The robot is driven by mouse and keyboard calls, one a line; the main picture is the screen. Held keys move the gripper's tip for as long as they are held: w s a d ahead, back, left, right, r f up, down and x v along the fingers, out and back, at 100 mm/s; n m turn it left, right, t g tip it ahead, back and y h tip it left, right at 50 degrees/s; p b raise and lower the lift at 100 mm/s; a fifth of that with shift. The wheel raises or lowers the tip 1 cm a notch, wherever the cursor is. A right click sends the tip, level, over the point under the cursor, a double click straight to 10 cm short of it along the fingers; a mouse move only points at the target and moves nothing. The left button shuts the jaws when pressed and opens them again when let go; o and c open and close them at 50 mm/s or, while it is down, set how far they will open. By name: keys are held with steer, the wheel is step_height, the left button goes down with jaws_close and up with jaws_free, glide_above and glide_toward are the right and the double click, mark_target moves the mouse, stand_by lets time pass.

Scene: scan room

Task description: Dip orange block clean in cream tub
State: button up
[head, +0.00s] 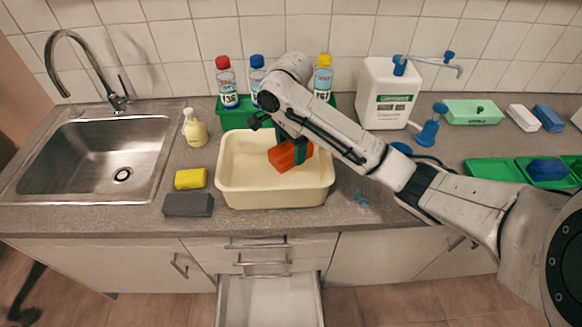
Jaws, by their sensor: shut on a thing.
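The orange block (284,158) is held tilted in my gripper (296,150), whose jaws are shut on it. The block is over or inside the cream tub (275,197), towards the right half of its opening. I cannot tell whether the block touches the tub's floor or any liquid. The tub stands on the grey counter, and its inside looks plain and pale. My arm comes in from the right and crosses above the tub's back right corner, hiding part of its rim.
Behind the tub are capped bottles (227,82) in a green tray (236,117). A yellow sponge (190,179), a dark grey block (188,205) and a soap bottle (194,128) stand left, beside the sink (90,160). A white canister (387,95) stands back right. A drawer (270,299) is open below.

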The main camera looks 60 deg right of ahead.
mark_target(291, 146)
step_height(291, 146, up, 2)
steer(key=shift+d+r, duration=0.1)
steer(key=shift+r, duration=1.7)
stand_by(1.0)
steer(key=shift+r, duration=2)
